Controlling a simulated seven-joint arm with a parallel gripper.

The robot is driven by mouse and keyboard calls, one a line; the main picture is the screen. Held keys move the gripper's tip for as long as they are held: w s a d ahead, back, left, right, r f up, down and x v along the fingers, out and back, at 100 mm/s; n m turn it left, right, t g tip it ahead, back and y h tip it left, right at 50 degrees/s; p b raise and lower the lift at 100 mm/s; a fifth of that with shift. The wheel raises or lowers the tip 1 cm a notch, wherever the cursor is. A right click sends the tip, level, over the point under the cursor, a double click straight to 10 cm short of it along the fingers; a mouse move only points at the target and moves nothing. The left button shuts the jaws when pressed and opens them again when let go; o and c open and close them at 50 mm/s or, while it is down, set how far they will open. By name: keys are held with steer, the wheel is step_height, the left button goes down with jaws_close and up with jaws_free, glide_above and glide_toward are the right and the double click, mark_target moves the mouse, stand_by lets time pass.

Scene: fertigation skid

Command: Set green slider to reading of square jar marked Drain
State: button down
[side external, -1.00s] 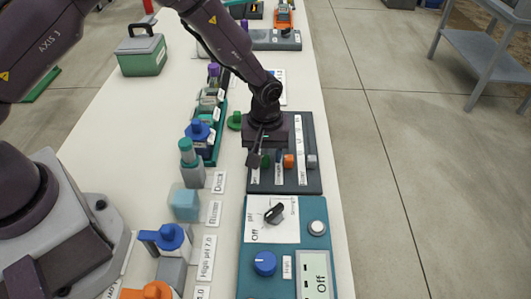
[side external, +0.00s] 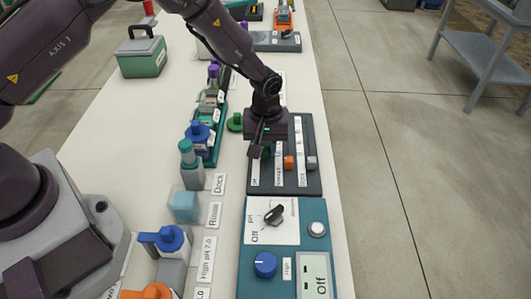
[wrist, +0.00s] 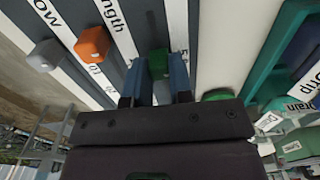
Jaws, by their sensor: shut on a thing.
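The green slider (wrist: 158,64) sits in the leftmost track of the dark slider panel (side external: 310,188) in the side view. My gripper (wrist: 157,82) is shut on the green slider, one blue-grey finger on each side of its knob. In the side view my gripper (side external: 260,150) hides most of the slider and part of its scale. A label ending in "rain" (wrist: 301,106) shows at the right of the wrist view, by the teal rack (wrist: 262,75). I cannot tell which jar it marks, and no jar reading is legible.
An orange slider (wrist: 92,44) and a grey slider (wrist: 44,55) stand in neighbouring tracks. Jars with coloured caps stand in and near the rack left of the panel. A green round cap (side external: 235,122) lies close beside my gripper. A teal control box (side external: 244,270) stands nearer the camera.

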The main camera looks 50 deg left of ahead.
mark_target(266, 145)
steer(key=shift+w+a, duration=0.25)
steer(key=c, duration=1)
jaws_free()
steer(key=shift+r, duration=0.1)
step_height(266, 145, up, 13)
